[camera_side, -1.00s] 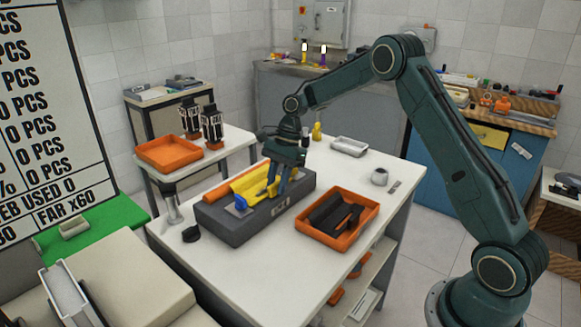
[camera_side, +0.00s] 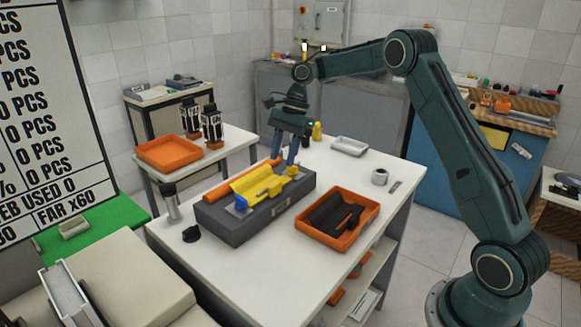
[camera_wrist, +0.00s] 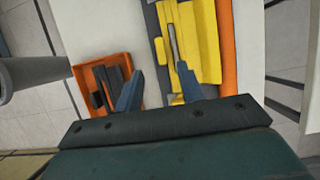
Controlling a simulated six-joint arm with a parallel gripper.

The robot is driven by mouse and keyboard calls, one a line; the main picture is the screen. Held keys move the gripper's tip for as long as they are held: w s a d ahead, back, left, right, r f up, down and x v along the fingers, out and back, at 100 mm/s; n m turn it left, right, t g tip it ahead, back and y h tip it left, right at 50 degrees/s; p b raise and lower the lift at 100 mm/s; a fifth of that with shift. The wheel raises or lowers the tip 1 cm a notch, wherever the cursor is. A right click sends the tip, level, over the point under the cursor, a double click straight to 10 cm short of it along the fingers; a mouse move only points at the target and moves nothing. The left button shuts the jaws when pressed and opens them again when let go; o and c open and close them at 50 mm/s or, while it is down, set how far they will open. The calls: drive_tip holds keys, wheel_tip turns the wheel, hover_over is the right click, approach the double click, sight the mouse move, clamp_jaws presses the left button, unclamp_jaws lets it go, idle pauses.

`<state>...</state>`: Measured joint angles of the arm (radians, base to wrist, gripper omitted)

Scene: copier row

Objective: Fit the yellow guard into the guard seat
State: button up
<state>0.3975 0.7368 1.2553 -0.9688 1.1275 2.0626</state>
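The yellow guard (camera_side: 252,183) lies lengthwise along the top of a dark grey block (camera_side: 245,228) on the white table. It also shows in the wrist view (camera_wrist: 205,40), as a wide yellow panel with a narrower yellow strip on its left and a grey slot between. A blue piece (camera_side: 241,203) is at the block's near left end. I cannot tell whether the guard is fully down in its seat, which is mostly covered. My gripper (camera_side: 285,161) is over the block's far right end, fingers apart. In the wrist view, my gripper (camera_wrist: 159,69) has nothing clearly held between its fingertips.
An orange strip (camera_wrist: 229,50) runs along the guard's far edge. An orange tray (camera_side: 340,240) with black parts stands right of the block. A dark cylinder (camera_side: 172,205) and small black piece (camera_side: 191,234) are on the left.

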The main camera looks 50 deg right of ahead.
drive_tip(key=shift+v, duration=1.9)
drive_tip(key=shift+s+d+r, duration=0.1)
drive_tip(key=s+a+r+n+t+h, duration=0.1)
drive_tip(key=s+a+r+n+t, duration=0.2)
drive_tip(key=s+a+r+n, duration=0.8)
drive_tip(key=s+f+n+t+h, duration=0.1)
drive_tip(key=s+f+n, duration=0.1)
drive_tip(key=s, duration=0.9)
drive_tip(key=s+f+n+t+h, duration=0.1)
drive_tip(key=s+n, duration=0.4)
drive_tip(key=s, duration=0.7)
drive_tip(key=shift+d+f+t+h, duration=0.35)
drive_tip(key=shift+f+h, duration=0.1)
drive_tip(key=shift+h, duration=0.25)
